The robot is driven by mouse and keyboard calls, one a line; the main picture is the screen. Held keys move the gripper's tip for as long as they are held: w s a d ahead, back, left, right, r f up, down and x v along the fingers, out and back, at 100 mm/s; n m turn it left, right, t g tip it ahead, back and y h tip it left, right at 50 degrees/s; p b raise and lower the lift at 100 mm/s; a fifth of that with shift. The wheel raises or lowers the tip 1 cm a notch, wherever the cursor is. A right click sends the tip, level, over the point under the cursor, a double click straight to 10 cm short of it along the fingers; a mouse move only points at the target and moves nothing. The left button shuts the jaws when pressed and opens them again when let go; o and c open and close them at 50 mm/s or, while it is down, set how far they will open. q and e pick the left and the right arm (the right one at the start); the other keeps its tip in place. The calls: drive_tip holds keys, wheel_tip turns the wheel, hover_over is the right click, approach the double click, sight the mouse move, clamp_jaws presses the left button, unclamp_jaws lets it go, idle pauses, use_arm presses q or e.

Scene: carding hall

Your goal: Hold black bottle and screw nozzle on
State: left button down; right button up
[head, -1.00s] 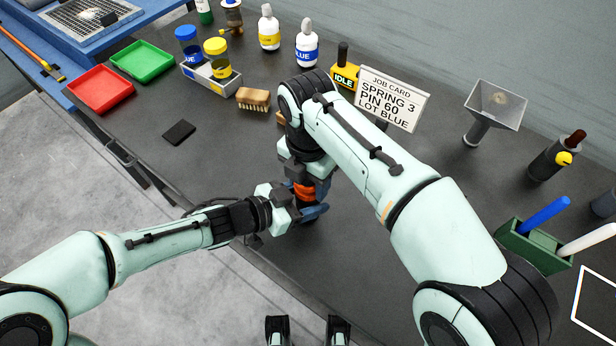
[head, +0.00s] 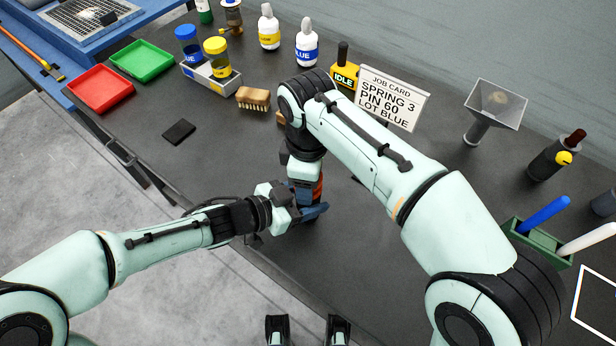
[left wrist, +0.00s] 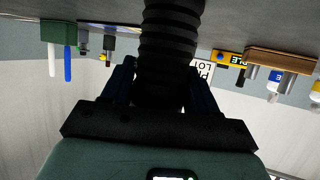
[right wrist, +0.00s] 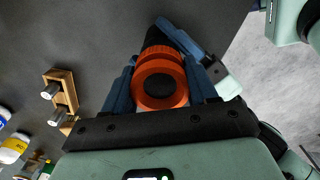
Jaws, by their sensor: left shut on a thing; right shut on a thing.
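The black bottle (left wrist: 172,50), with a ribbed dark body, stands between the blue fingers of my left gripper (head: 314,212), which is shut on it. In the head view it is mostly hidden by the grippers. The orange nozzle (right wrist: 160,82) is a ring-shaped piece with a dark middle; its edge also shows in the head view (head: 318,187). My right gripper (head: 303,192) comes from above and is shut on it, directly over the left gripper. The nozzle sits over the bottle's top; I cannot tell how the threads meet.
A dark pad (head: 179,131), a brush (head: 253,98) and red (head: 101,89) and green (head: 143,61) trays lie to the left. A job card (head: 392,98), a funnel (head: 494,105) and a green pen holder (head: 536,243) stand to the right. The bench around the grippers is clear.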

drive_tip(key=o, duration=1.2)
drive_tip(key=shift+c, duration=0.2)
drive_tip(key=shift+r, duration=2.25)
